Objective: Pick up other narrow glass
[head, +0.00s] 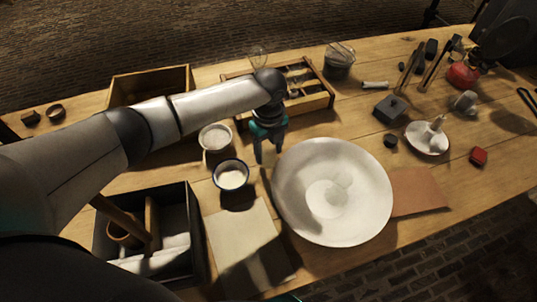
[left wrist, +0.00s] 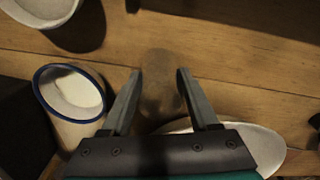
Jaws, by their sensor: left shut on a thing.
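My left gripper (head: 267,158) points down at the table between the white cups and the large white dish. In the left wrist view its two fingers (left wrist: 159,76) stand either side of a faint, see-through narrow glass (left wrist: 160,88) and are shut on it. The glass is hard to make out against the wood, and in the head view the gripper mostly hides it. Another clear glass (head: 259,56) shows faintly behind my left arm, by the wooden tray. My right gripper is not in view.
A dark-rimmed cup (head: 231,176) and a white cup (head: 215,138) stand left of the gripper. The large white dish (head: 368,215) is close on its right. A wooden compartment tray (head: 318,103) and glass jar (head: 339,62) are behind. A dark box (head: 197,235) is front left.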

